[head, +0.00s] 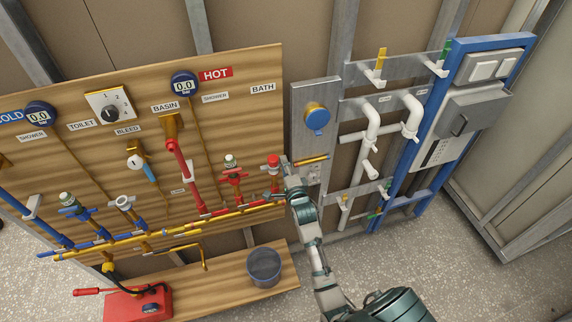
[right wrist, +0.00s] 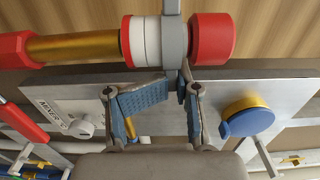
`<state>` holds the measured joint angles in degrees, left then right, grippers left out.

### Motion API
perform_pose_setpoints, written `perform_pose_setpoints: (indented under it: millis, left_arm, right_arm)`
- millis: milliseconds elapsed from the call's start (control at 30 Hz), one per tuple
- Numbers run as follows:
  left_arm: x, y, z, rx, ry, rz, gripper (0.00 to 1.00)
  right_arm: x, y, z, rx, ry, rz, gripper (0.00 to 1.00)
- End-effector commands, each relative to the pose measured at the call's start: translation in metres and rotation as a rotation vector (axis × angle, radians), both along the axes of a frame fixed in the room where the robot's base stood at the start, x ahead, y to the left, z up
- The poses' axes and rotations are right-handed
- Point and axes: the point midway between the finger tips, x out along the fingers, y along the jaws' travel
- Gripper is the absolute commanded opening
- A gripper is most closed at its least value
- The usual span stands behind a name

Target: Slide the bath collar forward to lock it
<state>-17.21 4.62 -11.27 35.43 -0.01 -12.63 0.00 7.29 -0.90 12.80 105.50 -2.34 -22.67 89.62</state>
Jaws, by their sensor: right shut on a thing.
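In the right wrist view the bath fitting runs across the top: a brass pipe (right wrist: 75,47), a red ring (right wrist: 127,40), white rings (right wrist: 146,40), a grey collar (right wrist: 174,38) and a red end piece (right wrist: 211,38). My right gripper (right wrist: 176,86) is shut on the lower tab of the grey collar, which stands between its fingertips. The red end piece is just right of the collar. In the head view my right gripper (head: 286,166) is at the board's right edge, beside the red bath fitting (head: 273,161), below the BATH label (head: 262,87). There the gripper hides the collar. My left gripper is out of view.
A metal plate with a blue-and-brass round cap (head: 317,118) stands just right of the gripper. White pipes (head: 371,130) and a blue-framed panel (head: 455,120) are farther right. A grey bucket (head: 264,267) and red pump box (head: 138,303) sit below the board.

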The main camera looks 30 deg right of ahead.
Motion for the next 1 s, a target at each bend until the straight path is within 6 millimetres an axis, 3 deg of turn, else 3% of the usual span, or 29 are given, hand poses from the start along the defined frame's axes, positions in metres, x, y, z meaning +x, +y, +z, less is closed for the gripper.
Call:
perform_pose_setpoints:
  millis: [33,333,367,400,767,867,1000]
  left_arm:
    - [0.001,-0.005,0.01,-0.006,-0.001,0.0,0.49]
    - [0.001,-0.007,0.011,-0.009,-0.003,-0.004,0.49]
    - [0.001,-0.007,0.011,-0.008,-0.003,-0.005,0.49]
    - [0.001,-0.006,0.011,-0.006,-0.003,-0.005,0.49]
    - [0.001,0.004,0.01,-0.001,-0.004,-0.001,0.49]
    - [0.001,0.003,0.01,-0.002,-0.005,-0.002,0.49]
    - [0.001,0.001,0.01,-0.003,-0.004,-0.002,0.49]
  right_arm:
    - [0.002,0.004,0.014,0.003,-0.011,0.006,0.0]
    - [0.002,0.004,0.02,-0.005,-0.028,0.006,0.0]
    - [0.002,0.004,0.021,-0.005,-0.029,0.006,0.34]
    - [0.002,0.004,0.021,-0.005,-0.029,0.006,0.36]
    - [-0.002,0.004,0.021,-0.004,-0.028,0.005,0.36]
    - [-0.012,0.006,0.019,-0.001,-0.027,0.004,0.36]
    - [-0.041,0.01,0.015,0.0,-0.021,0.002,0.36]
